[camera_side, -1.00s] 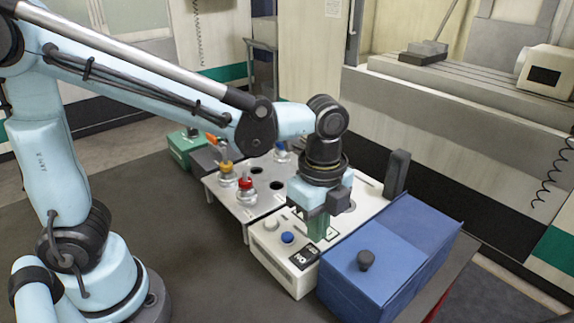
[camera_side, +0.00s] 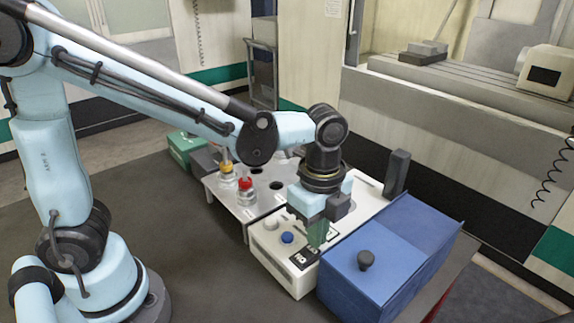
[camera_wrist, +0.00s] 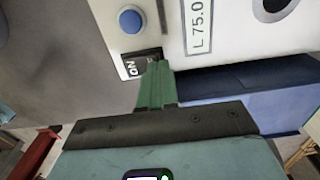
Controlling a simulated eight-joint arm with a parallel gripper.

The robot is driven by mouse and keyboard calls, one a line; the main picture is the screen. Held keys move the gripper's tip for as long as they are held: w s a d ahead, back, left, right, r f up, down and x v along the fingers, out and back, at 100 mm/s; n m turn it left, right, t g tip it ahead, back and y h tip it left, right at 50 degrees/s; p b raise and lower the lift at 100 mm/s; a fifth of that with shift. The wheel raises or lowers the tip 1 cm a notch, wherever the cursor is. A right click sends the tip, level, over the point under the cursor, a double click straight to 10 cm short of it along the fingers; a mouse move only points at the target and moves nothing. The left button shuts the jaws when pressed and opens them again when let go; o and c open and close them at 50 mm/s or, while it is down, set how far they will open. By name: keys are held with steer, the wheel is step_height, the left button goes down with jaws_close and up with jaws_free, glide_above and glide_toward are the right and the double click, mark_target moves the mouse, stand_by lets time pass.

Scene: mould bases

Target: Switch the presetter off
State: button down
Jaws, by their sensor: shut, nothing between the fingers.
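The presetter (camera_side: 263,247) is a white box near the front of the table, with a blue button (camera_side: 287,238) and a black rocker switch (camera_side: 301,259) on its top. In the wrist view the switch (camera_wrist: 131,67) shows the word ON at its left end. My gripper (camera_side: 315,245) points down over the presetter, its green fingers shut and empty. In the wrist view the fingertips (camera_wrist: 157,66) are at the right end of the switch and cover its other marking. I cannot tell whether they touch it. Which way the rocker is tipped is unclear.
A blue box (camera_side: 400,255) with a dark knob (camera_side: 366,259) stands close right of the presetter. A grey rack (camera_side: 228,206) holding red and yellow tool holders is behind left. A dark upright post (camera_side: 397,173) rises at the back right. The table's left front is clear.

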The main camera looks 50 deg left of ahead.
steer(key=shift+f, duration=0.5)
stand_by(0.3)
steer(key=shift+r, duration=3.55)
steer(key=shift+a+n, duration=0.5)
steer(key=s+a+f+n+t, duration=0.1)
steer(key=s+a+n+t, duration=0.1)
steer(key=a+n+t, duration=0.5)
steer(key=a+n, duration=0.5)
steer(key=n, duration=0.5)
steer(key=shift+s+a+f, duration=0.15)
steer(key=shift+s+a, duration=0.1)
steer(key=shift+s, duration=0.1)
